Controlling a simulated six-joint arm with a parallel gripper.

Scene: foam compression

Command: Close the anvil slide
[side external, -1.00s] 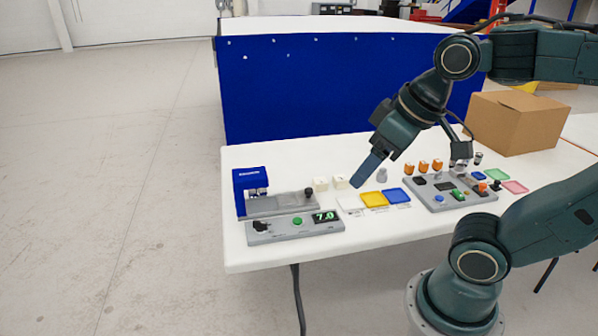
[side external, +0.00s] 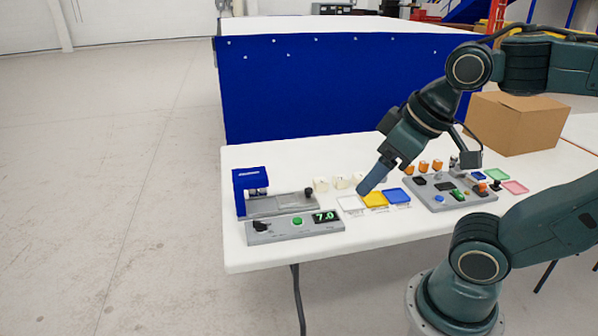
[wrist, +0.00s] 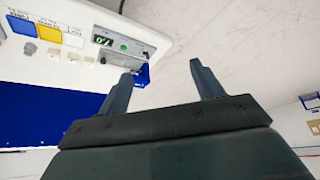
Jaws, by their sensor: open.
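The anvil slide (side external: 282,206) is a flat grey plate with a dark knob (side external: 309,194) at its right end. It extends rightward from under the blue press (side external: 248,178), so it appears drawn out. My gripper (side external: 364,190) is right of the knob, near the white tray, apart from the slide and holding nothing. In the wrist view my gripper (wrist: 160,72) has its two fingers spread. The blue press (wrist: 144,76) shows beside the left finger there, which partly hides the slide area.
A grey control box (side external: 290,229) with a green button and a 7.0 display stands in front of the slide. Pale blocks (side external: 341,182) sit behind it. White, yellow (side external: 374,199) and blue (side external: 397,196) trays lie right. A grey panel with small parts (side external: 450,192) is farther right.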

